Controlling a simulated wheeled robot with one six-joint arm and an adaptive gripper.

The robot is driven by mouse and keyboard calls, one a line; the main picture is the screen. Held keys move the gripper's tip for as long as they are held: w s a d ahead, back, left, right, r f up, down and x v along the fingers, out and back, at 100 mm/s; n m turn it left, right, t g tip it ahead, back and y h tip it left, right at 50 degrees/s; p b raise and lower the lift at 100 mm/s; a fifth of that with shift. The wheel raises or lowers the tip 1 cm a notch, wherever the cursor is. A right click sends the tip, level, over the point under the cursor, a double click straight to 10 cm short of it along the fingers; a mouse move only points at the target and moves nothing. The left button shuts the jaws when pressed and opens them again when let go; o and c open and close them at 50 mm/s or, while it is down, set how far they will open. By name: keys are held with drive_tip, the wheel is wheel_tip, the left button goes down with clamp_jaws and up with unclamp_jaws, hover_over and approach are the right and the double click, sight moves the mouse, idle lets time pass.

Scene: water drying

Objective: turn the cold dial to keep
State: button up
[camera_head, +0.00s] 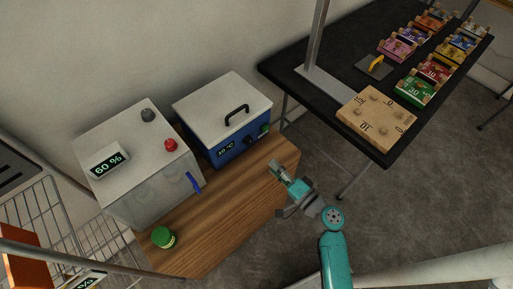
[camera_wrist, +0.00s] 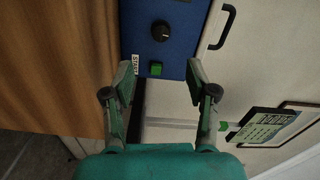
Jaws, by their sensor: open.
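The cold dial (camera_wrist: 160,31) is a round black knob with a pale pointer mark on the blue front of the cool box (camera_head: 205,150). Its setting is too small to read. It also shows dark and small in the head view (camera_head: 249,140). A green button (camera_wrist: 155,68) sits beside the dial, with a label marked START (camera_wrist: 135,64). My gripper (camera_wrist: 160,75) is open and empty, in front of the blue panel. Its fingers frame the green button, and the dial lies past the fingertips. In the head view my gripper (camera_head: 281,188) is at the wooden table's right edge.
The cool box's display (camera_head: 226,149) seems to read 10 °C. Left of it stands a grey box with a 60 % display (camera_head: 108,163) and a red knob (camera_head: 170,145). A green-lidded jar (camera_head: 163,237) stands on the wooden table (camera_head: 235,205). A black table (camera_head: 330,95) stands right.

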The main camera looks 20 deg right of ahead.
sight(250, 143)
drive_tip(key=w+a+m, duration=0.1)
drive_tip(key=w+m, duration=0.2)
drive_tip(key=m, duration=0.1)
drive_tip(key=w+a+m, duration=0.1)
drive_tip(key=w+m, duration=0.3)
drive_tip(key=w+a+m, duration=0.1)
drive_tip(key=w+m, duration=0.3)
drive_tip(key=shift+w+a+r, duration=0.1)
drive_tip(key=shift+a+r, duration=0.05)
drive_tip(key=shift+a, duration=0.1)
idle(0.4)
clamp_jaws()
drive_tip(key=shift+n, duration=0.6)
